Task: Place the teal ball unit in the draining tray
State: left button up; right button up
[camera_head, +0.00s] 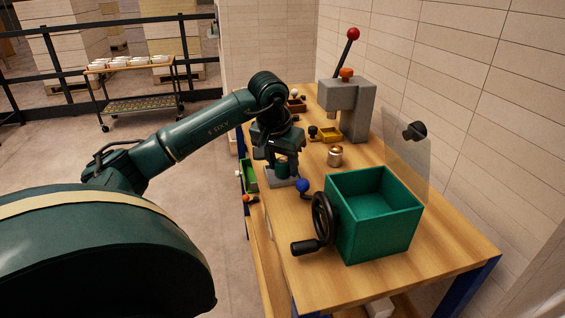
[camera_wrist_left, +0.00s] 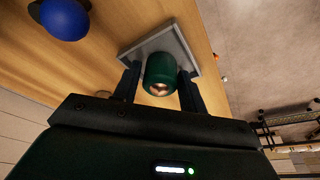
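A dark teal cylinder-like unit (camera_head: 283,168) with a coppery end stands over a small grey plate (camera_head: 281,183) on the wooden bench. It also shows in the left wrist view (camera_wrist_left: 160,72), with the grey plate behind it. I take it as the teal ball unit, though no ball shape is clear. My left gripper (camera_head: 283,160) points down at it. In the wrist view the fingers (camera_wrist_left: 158,85) flank the unit closely; I cannot tell whether they touch it. I cannot tell which container is the draining tray. My right gripper is out of view.
A blue ball (camera_head: 302,185) is close to the grey plate. A green open box (camera_head: 375,222) and black handwheel (camera_head: 322,220) stand nearer. A metal cup (camera_head: 335,156), yellow tray (camera_head: 331,135), lever press (camera_head: 345,107) and clear panel (camera_head: 408,165) are to the right.

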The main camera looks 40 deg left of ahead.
pick_arm(q)
jog(key=p+v, duration=0.1)
jog(key=v, duration=1.1)
jog(key=shift+r, duration=0.15)
